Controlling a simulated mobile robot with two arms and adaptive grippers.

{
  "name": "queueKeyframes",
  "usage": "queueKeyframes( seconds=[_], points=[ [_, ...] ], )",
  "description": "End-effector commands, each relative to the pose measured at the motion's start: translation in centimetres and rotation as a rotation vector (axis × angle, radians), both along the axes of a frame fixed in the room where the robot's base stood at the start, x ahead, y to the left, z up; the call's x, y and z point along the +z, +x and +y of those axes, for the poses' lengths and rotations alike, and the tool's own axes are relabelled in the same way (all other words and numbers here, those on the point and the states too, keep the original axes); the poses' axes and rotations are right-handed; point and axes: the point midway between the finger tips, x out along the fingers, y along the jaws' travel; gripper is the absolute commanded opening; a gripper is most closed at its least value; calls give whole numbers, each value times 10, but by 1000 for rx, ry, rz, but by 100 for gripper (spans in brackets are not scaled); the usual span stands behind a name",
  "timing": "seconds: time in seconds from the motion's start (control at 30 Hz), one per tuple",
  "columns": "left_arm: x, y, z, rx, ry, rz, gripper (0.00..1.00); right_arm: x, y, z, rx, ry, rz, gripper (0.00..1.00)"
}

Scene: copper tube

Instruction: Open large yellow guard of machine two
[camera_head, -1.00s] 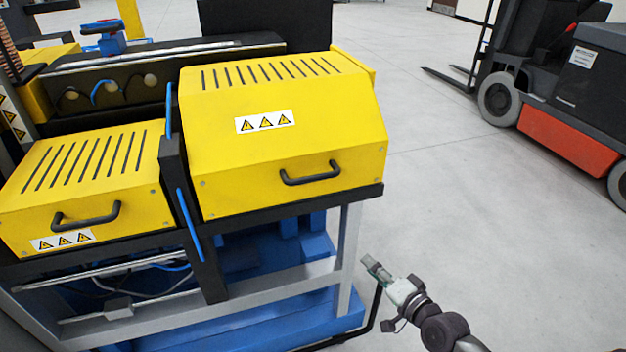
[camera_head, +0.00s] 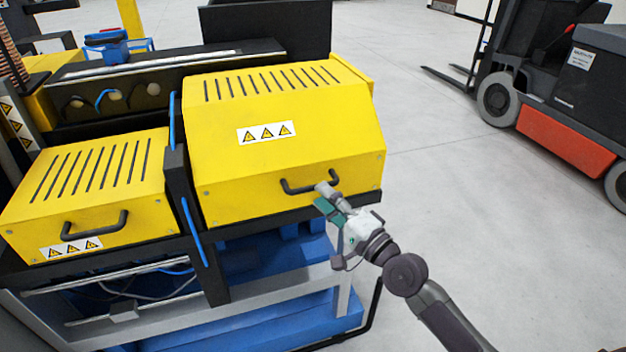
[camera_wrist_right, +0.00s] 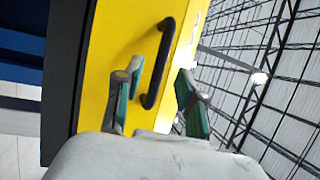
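The large yellow guard (camera_head: 275,150) is down on the machine, with vent slots on top, a warning label and a black bar handle (camera_head: 298,188) on its front face. My right gripper (camera_head: 326,197) is in front of the right part of this handle in the head view. In the right wrist view, the handle (camera_wrist_right: 158,62) stands ahead of the gripper (camera_wrist_right: 155,95), between the lines of its two spread green-padded fingers. The gripper is open and empty; I cannot tell whether a finger touches the handle. My left gripper is not in view.
A smaller yellow guard (camera_head: 90,195) with its own handle sits to the left, beyond a dark post (camera_head: 190,215). A forklift (camera_head: 565,140) stands at the right on open grey floor (camera_head: 480,220).

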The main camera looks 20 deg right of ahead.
Motion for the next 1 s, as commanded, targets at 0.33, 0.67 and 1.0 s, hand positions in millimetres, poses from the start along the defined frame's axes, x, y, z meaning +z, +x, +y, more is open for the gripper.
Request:
queueKeyframes(
  seconds=[0.33, 0.67, 1.0],
  points=[
    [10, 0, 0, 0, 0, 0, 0, 7, 37, 14, 0, 0, 0, 39],
    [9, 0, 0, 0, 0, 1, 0, 6, 38, 15, 0, -1, 1, 34],
    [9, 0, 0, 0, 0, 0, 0, 6, 38, 14, 0, -1, 1, 0]
  ],
)
